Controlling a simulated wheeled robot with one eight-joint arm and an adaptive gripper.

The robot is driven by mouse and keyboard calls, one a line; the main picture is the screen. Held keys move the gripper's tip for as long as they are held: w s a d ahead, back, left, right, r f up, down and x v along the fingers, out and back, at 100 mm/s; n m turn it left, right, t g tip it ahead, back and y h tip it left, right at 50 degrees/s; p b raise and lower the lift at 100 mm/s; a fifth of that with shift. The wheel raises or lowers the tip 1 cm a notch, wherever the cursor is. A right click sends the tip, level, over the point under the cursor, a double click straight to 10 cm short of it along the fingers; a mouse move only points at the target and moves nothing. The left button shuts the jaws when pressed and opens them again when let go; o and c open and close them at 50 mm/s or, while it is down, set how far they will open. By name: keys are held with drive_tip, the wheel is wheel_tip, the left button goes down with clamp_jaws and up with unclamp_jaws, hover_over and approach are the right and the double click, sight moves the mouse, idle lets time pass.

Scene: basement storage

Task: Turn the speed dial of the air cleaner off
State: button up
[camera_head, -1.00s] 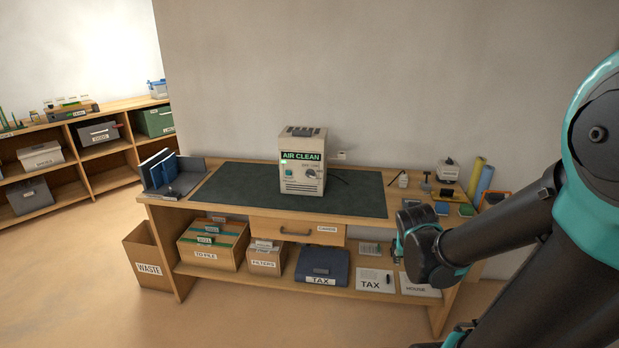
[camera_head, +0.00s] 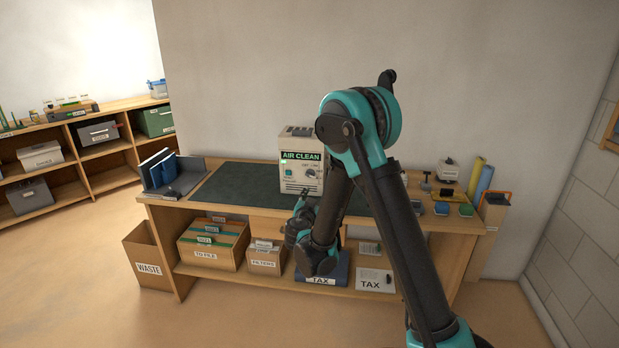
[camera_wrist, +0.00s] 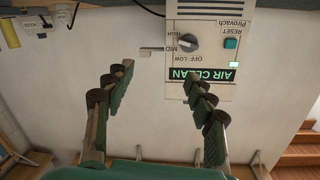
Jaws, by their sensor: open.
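The air cleaner (camera_head: 290,178) is a beige box with a green "AIR CLEAN" label, standing upright on the desk mat. Its dark round speed dial (camera_head: 311,173) is on the right of the front face. In the wrist view the air cleaner (camera_wrist: 207,90) appears upside down at the top, with the dial (camera_wrist: 189,43) beside marks HIGH, MID and OFF-LOW. I cannot tell surely which mark the dial points to. My gripper (camera_wrist: 160,75) is open and empty, apart from the dial. In the head view my gripper (camera_head: 300,217) is in front of the desk, below the air cleaner.
A teal reset button (camera_wrist: 231,43) and a lit green lamp (camera_wrist: 234,65) are beside the dial. The dark mat (camera_head: 235,184) is clear left of the air cleaner. A grey file holder (camera_head: 185,182) stands at the desk's left end. Small items are at its right end.

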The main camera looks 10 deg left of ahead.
drive_tip(key=t+y, duration=0.1)
approach(310, 175)
drive_tip(key=w, duration=0.9)
drive_tip(key=shift+d, duration=0.2)
drive_tip(key=shift+c, duration=0.6)
drive_tip(key=c, duration=1)
drive_tip(key=shift+c, duration=0.2)
